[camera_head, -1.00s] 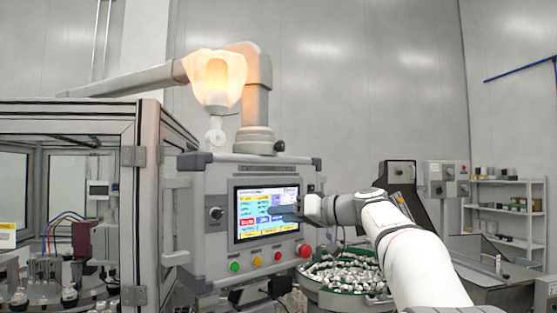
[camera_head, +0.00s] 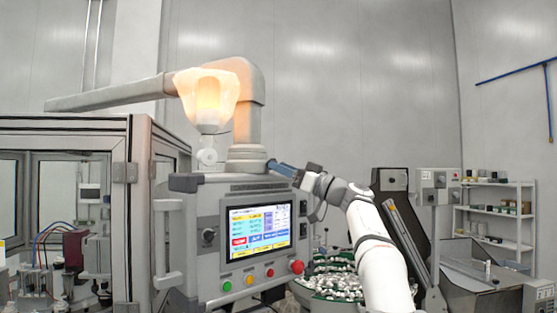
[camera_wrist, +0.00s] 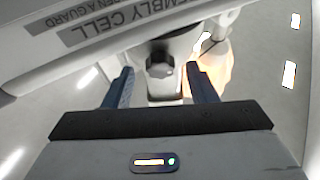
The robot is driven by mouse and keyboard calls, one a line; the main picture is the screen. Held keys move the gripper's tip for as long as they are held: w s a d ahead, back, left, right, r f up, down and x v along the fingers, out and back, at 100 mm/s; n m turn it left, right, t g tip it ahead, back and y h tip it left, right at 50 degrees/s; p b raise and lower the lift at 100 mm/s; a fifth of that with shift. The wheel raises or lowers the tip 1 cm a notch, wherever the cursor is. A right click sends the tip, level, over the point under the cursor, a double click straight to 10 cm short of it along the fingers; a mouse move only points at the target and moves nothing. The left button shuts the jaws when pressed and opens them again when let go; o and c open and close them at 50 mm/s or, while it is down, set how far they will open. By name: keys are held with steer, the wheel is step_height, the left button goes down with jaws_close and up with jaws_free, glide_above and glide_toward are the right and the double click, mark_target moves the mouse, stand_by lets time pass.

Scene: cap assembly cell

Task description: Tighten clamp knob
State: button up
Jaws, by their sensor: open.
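A small grey lobed knob (camera_wrist: 159,66), which looks like the clamp knob, shows in the wrist view on a pale post or collar. My gripper (camera_wrist: 160,75) is open, with one blue finger on each side of the knob in the picture. The knob lies beyond the fingertips and no contact shows. In the head view my gripper (camera_head: 272,164) is at the top right corner of the control panel, beside the post's collar (camera_head: 247,158). I cannot make out the knob in the head view.
The control panel (camera_head: 212,250) with its lit screen (camera_head: 258,231) stands below my gripper. A glowing lamp (camera_head: 207,98) hangs by the post. A glazed machine cell (camera_head: 130,225) is at left. A green-rimmed bowl of parts (camera_head: 330,280) is lower right.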

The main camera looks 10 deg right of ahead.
steer(key=shift+w+a+r, duration=0.2)
steer(key=shift+w+a, duration=0.05)
steer(key=shift+a, duration=0.15)
steer(key=shift+c, duration=0.2)
steer(key=c, duration=0.9)
steer(key=shift+s+a, duration=0.1)
steer(key=shift+c, duration=0.2)
steer(key=shift+s+m+t+h+b, duration=0.1)
steer(key=shift+m+t+h+b, duration=0.6)
steer(key=shift+m, duration=1.6)
steer(key=shift+m+t+h+b, duration=0.4)
steer(key=shift+m+t+h, duration=0.5)
steer(key=shift+m, duration=1.4)
